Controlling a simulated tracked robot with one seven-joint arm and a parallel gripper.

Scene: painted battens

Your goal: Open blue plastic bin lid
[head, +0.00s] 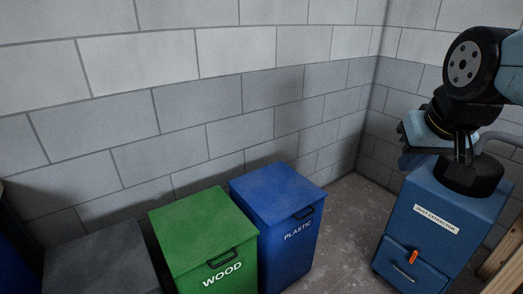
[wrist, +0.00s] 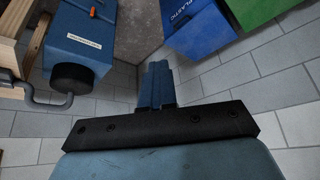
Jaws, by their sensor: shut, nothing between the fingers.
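The blue plastic bin (head: 277,195) stands in the middle of the head view, marked PLASTIC on its front. Its flat lid lies shut, with a black handle (head: 304,212) at the front edge. Part of the bin also shows at the top of the wrist view (wrist: 201,31), marked PLASTIC. My gripper (wrist: 157,66) is shut and empty, its blue fingers together. In the head view my gripper (head: 406,161) is at the right, well apart from the bin and in front of a blue machine; its fingertips are hard to make out there.
A green WOOD bin (head: 203,232) stands close on the left of the blue bin, with a grey bin (head: 100,268) further left. The blue machine (head: 424,217) with a black port and grey hose stands right. Block walls rise behind. Bare floor (head: 345,230) lies between bin and machine.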

